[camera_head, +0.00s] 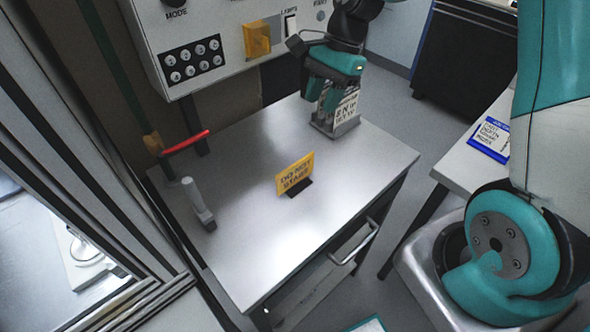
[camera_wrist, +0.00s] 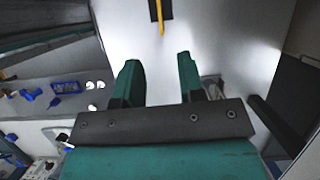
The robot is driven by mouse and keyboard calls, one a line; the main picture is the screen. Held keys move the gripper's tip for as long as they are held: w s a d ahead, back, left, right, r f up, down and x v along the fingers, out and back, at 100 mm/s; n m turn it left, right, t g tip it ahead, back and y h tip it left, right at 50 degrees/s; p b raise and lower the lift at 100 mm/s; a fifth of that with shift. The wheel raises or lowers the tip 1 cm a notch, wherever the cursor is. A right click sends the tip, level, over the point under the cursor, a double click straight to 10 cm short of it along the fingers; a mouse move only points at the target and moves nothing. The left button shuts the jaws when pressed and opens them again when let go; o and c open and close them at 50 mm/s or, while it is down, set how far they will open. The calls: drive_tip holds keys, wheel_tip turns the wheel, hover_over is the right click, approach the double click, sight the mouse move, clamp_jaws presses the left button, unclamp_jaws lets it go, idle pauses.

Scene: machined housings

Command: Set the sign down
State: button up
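The yellow sign (camera_head: 294,173), with dark lettering reading "DO NOT START", stands upright on a black base near the middle of the metal table (camera_head: 250,240). In the wrist view the sign (camera_wrist: 160,22) shows from above as a thin yellow edge at the top, beyond the fingertips. My gripper (camera_head: 323,97) is at the table's back right, apart from the sign. In the wrist view my gripper (camera_wrist: 159,72) has its two teal fingers spread, with nothing between them.
A grey upright device (camera_head: 198,203) and a red handle (camera_head: 186,142) are at the left. A control panel (camera_head: 215,45) rises behind the table. The table's front is clear.

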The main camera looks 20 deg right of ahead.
sight(302, 159)
drive_tip(key=shift+m, duration=0.3)
drive_tip(key=p+x, duration=0.2)
drive_tip(key=x, duration=0.9)
drive_tip(key=shift+f, duration=0.45)
drive_tip(key=p+x, duration=0.2)
drive_tip(key=x, duration=0.2)
drive_tip(key=shift+s+a+f, duration=0.1)
drive_tip(key=shift+a+f, duration=0.05)
drive_tip(key=shift+f, duration=0.05)
drive_tip(key=shift+a+f, duration=0.2)
drive_tip(key=shift+f, duration=0.35)
clamp_jaws()
